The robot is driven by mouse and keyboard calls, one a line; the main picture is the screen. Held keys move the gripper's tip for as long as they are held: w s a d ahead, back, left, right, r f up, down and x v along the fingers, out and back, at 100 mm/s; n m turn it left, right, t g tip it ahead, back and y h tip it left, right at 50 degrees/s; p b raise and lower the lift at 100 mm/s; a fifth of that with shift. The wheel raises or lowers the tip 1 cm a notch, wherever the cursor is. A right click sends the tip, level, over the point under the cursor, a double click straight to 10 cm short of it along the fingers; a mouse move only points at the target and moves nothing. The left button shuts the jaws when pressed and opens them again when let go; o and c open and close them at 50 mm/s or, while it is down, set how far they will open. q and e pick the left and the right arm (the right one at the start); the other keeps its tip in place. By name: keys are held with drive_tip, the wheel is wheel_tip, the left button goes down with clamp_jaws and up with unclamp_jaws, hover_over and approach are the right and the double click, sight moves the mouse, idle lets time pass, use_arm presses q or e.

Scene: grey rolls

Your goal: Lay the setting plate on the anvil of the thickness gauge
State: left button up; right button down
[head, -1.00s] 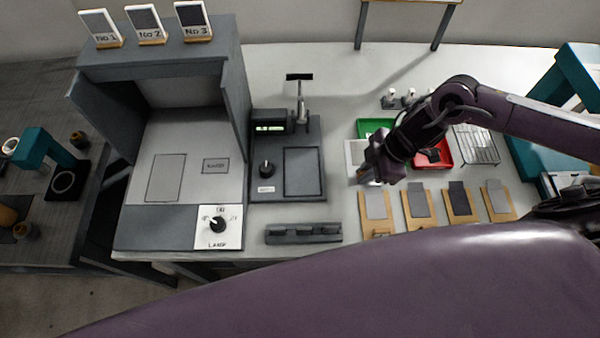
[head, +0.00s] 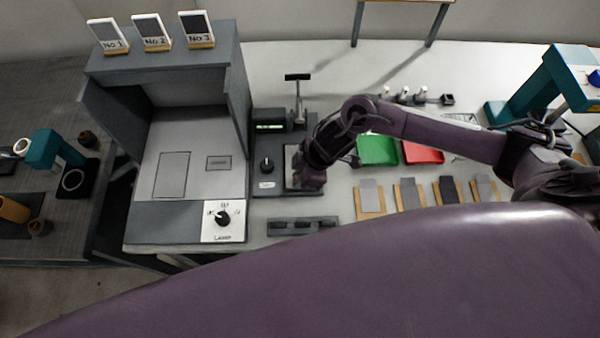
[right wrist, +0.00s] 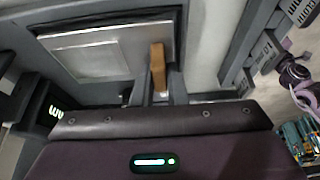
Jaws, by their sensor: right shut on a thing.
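The setting plate is a pale, flat, square-edged plate with a tan grip block (right wrist: 158,68). In the head view its pale edge (head: 291,163) shows left of my right gripper (head: 306,180). In the right wrist view the plate (right wrist: 100,52) shows a lighter square on it. My right gripper (right wrist: 160,88) is shut on the tan block. The plate is over the flat rectangular anvil of the thickness gauge (head: 267,180), partly covering it. I cannot tell whether it touches. The gripper and arm hide much of the anvil in the head view. My left gripper is out of view.
The gauge's lit display (head: 270,127) and upright post (head: 299,100) stand behind the anvil. A grey booth (head: 175,62) is to the left. A dark slotted rack (head: 303,226) lies in front. Green (head: 378,150) and red (head: 423,153) trays and several sample boards are to the right.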

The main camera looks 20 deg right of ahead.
drive_tip(key=shift+f, duration=0.25)
drive_tip(key=c, duration=1.5)
unclamp_jaws()
drive_tip(key=shift+o, duration=0.2)
drive_tip(key=shift+r, duration=0.1)
drive_tip(key=v, duration=1.2)
drive_tip(key=shift+b, duration=0.35)
drive_tip(key=shift+s+d, duration=0.1)
drive_tip(key=shift+s, duration=0.05)
